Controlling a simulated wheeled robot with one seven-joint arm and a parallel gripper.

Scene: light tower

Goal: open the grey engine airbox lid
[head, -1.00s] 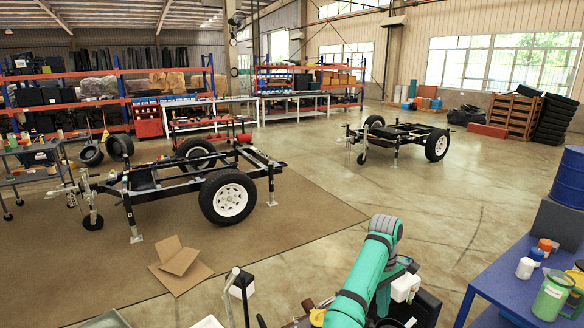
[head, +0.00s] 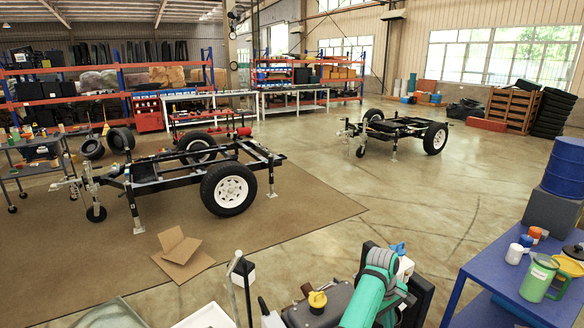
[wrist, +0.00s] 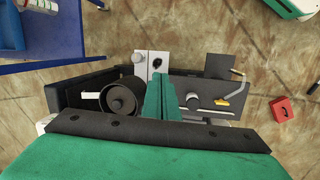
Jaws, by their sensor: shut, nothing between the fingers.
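My gripper (wrist: 161,100) shows in the wrist view as two green fingers pressed together, empty, above the engine. A black round part (wrist: 122,100) lies left of the fingers, and a dark grey panel (wrist: 210,88) with a yellow-orange handle (wrist: 234,96) lies to the right. A light grey block (wrist: 152,63) with a dark knob is beyond the fingertips. I cannot tell for sure which part is the airbox lid. In the head view, my green arm hides much of the dark engine (head: 317,316), which bears a yellow cap (head: 317,299); my fingertips are hidden there.
A blue table (head: 490,272) with a green mug (head: 538,278) and small bottles stands close at right. A trailer frame (head: 190,175) and an open cardboard box (head: 178,250) are at left. Open floor lies beyond the engine. A red item (wrist: 283,108) shows right of the engine.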

